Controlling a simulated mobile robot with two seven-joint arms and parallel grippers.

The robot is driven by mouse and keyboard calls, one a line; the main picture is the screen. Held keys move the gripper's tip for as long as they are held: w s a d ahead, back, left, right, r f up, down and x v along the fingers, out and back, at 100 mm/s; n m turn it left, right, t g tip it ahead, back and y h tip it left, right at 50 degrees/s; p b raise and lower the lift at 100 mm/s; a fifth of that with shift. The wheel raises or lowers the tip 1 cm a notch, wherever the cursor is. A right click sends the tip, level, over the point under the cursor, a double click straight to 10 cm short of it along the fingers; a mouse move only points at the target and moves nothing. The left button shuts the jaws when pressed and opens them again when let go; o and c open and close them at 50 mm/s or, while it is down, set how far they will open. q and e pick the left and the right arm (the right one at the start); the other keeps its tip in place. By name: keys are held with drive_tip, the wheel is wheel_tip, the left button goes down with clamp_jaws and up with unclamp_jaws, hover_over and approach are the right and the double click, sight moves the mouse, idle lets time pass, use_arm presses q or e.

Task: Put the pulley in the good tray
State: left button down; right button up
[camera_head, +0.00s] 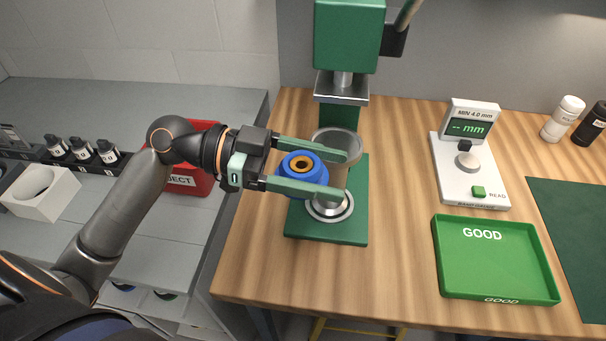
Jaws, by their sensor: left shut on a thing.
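A blue pulley (292,183) with an orange ring around a dark centre hole is between the two green fingers of my left gripper (318,170). The gripper is shut on it, in front of the grey cylinder of the green press. The green good tray (497,269) lies at the right of the wooden table, empty, marked GOOD. The pulley is well to the left of the tray. My right gripper does not show.
A white gauge (468,165) with a READ button stands behind the tray. A red REJECT bin (203,177) is on the grey counter. Wood between press and tray is clear.

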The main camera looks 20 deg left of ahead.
use_arm(q)
drive_tip(key=w+d+r+n+t+y, duration=0.1)
drive_tip(key=w+d+n+t+y, duration=0.1)
drive_tip(key=w+d+n+t, duration=0.2)
drive_tip(key=w+d+t, duration=0.1)
drive_tip(key=w+d, duration=0.2)
drive_tip(key=d, duration=0.4)
drive_tip(key=shift+d+r, duration=0.4)
